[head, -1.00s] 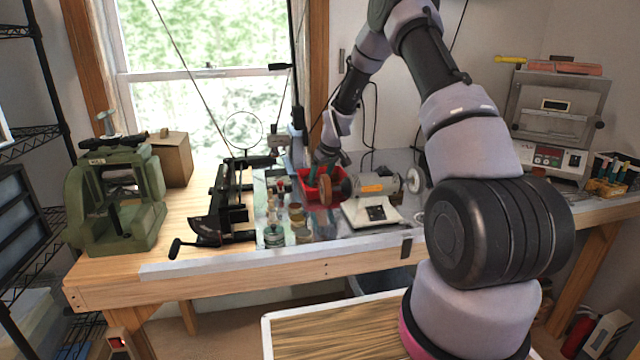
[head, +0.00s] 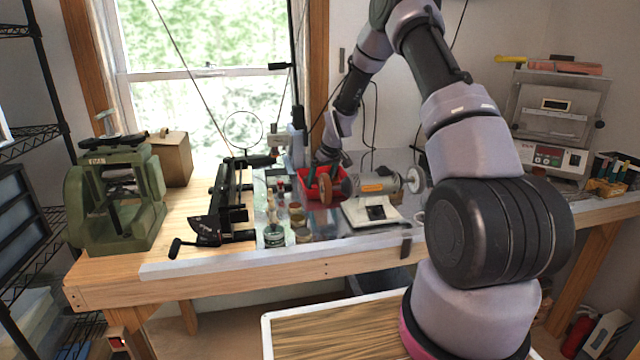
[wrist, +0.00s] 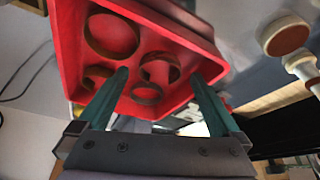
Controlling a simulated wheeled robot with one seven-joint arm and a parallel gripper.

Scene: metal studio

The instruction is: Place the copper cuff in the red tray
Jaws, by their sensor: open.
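The red tray (head: 309,190) stands on the bench beside the grinder; it fills the upper middle of the wrist view (wrist: 196,42). Several round, copper- or brass-edged rings lie inside it, one large ring (wrist: 113,56) at upper left and a smaller one (wrist: 147,97) nearer the fingers. I cannot tell which of them is the copper cuff. My gripper (wrist: 160,75) is open, its two green fingers apart and reaching over the near part of the tray. No object is clearly held between them. In the head view my gripper (head: 326,166) is at the tray, small and partly blurred.
A bench grinder (head: 372,186) stands just right of the tray. Several jars and bottles (head: 275,230) stand to its front left. A black metal tool (head: 225,210) lies farther left, and a green machine (head: 115,195) stands at the bench's left end.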

